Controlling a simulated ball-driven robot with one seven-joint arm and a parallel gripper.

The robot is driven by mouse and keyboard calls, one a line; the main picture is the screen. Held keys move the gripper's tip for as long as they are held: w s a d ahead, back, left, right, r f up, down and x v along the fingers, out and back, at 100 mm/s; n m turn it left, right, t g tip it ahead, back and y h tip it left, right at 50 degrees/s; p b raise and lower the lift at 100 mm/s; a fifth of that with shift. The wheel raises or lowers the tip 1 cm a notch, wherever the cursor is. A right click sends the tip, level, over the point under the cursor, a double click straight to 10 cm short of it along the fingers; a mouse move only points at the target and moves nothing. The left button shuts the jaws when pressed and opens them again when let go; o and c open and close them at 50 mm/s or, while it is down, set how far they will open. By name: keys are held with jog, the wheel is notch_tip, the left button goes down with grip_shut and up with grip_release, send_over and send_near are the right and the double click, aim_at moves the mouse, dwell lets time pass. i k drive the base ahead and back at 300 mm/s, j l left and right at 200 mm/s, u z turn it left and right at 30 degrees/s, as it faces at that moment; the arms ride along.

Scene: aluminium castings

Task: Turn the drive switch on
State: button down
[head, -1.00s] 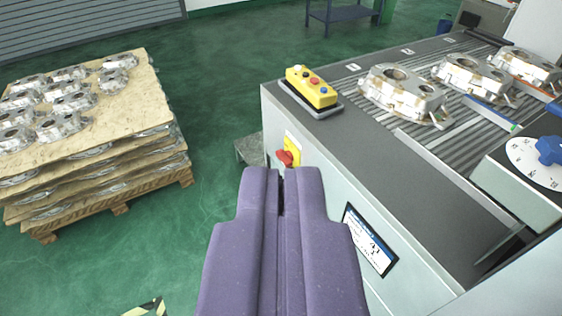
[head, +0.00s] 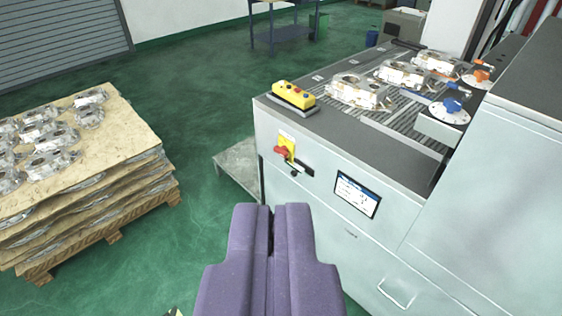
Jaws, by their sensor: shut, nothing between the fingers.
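A red rotary switch (head: 280,151) on a yellow plate (head: 289,143) sits on the front panel of the grey machine, near its left corner. I take it to be the drive switch; its label is too small to read. A black fitting (head: 303,169) is just right of it and below. My gripper (head: 271,207) is purple and shut, with nothing between its fingers. It shows in the lower middle of the picture, below the switch and apart from it.
A yellow button box (head: 294,95) stands on the machine top (head: 330,125), with several castings (head: 358,91) on the conveyor behind. A display (head: 357,194) is right of the switch. A pallet stack (head: 92,190) with castings stands left. Green floor (head: 195,225) lies clear between.

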aim_at(283, 151)
jog(key=k+j, duration=0.15)
jog(key=i+u, duration=0.15)
jog(key=i, duration=0.35)
jog(key=i+u, duration=0.1)
jog(key=i, duration=0.45)
jog(key=i+l+u, duration=0.15)
jog(key=i, duration=0.35)
jog(key=i+l+u, duration=0.15)
jog(key=i, duration=0.35)
jog(key=i+l+u, duration=0.1)
jog(key=i, duration=0.4)
